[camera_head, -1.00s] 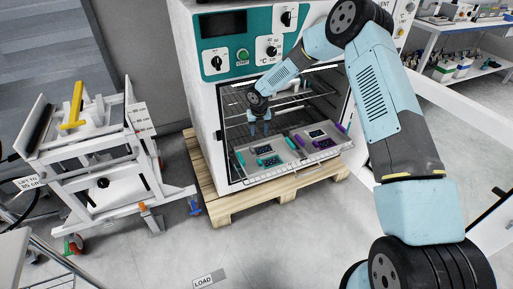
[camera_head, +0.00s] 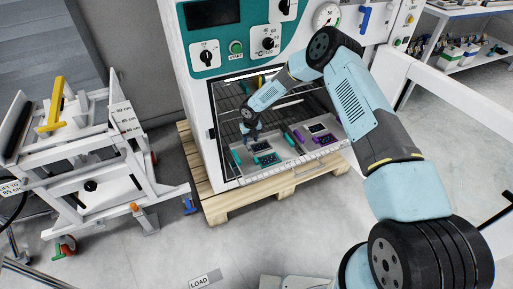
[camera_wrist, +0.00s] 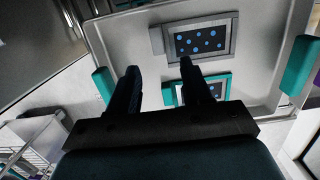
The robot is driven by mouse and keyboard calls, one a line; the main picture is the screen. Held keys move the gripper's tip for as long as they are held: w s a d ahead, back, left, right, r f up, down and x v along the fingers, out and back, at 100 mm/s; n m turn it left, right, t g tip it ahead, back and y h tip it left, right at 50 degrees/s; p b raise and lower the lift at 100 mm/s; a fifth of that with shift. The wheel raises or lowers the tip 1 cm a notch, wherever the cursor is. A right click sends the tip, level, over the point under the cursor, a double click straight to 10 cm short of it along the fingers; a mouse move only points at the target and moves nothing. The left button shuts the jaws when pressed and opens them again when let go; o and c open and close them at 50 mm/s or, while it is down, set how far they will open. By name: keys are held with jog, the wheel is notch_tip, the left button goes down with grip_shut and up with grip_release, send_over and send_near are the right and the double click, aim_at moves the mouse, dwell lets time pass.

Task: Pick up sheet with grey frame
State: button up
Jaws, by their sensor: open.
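The sheet with the grey frame (camera_wrist: 183,44) lies on the tray with teal handles (camera_wrist: 272,102), in the upper middle of the wrist view; it has a dark face with blue dots. In the head view it seems to be the rear sheet (camera_head: 261,146) on the left tray. A teal-framed sheet (camera_wrist: 222,80) lies just in front of it, partly hidden by my right finger. My gripper (camera_wrist: 160,66) is open and empty, with its fingertips pointing toward the grey frame's left part and apart from it. In the head view my gripper (camera_head: 251,137) is over the left tray.
A second tray with purple handles is to the right, with a light-framed sheet (camera_head: 317,128) and a purple-framed sheet (camera_head: 325,139). Both trays lie on a wire shelf inside the open oven (camera_head: 200,95), which stands on a pallet (camera_head: 215,208). A white lift cart (camera_head: 90,150) stands at left.

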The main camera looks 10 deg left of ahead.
aim_at(249, 147)
jog(key=shift+w+a+f, duration=0.15)
jog(key=shift+f, duration=1.45)
jog(key=shift+w+a+f, duration=0.1)
jog(key=shift+f, duration=1.45)
grip_shut()
